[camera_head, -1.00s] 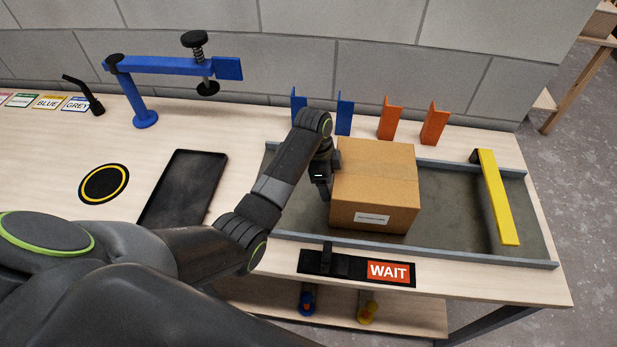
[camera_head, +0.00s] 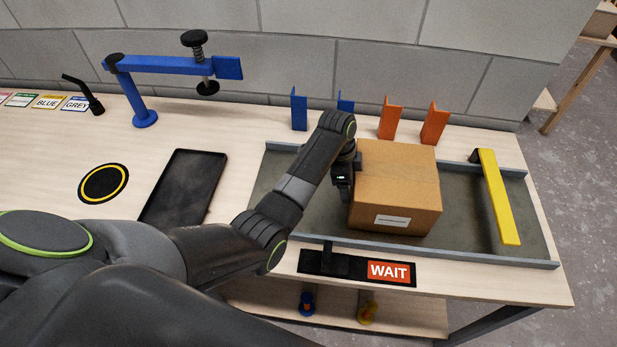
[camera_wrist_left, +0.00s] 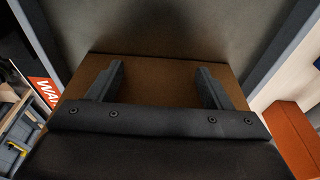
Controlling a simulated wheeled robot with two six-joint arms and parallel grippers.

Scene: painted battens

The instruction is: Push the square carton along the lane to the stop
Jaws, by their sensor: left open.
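The square carton (camera_head: 396,187) is a brown cardboard box with a white label on its front. It stands upright in the grey lane (camera_head: 297,215), between the lane's two rails. My left gripper (camera_head: 344,188) is at the carton's left side, pointing down, and appears to touch it. In the left wrist view the two fingers of the gripper (camera_wrist_left: 158,88) are spread apart, with the brown carton (camera_wrist_left: 150,72) behind them and nothing between them. The yellow stop bar (camera_head: 498,197) crosses the lane at the right, with a gap between it and the carton. My right gripper is not seen.
A black panel with a WAIT sign (camera_head: 388,271) lies in front of the lane. Blue (camera_head: 299,110) and orange (camera_head: 390,118) upright plates stand behind it. A black tray (camera_head: 183,188) and a blue clamp stand (camera_head: 144,117) are at left. The lane between carton and stop is clear.

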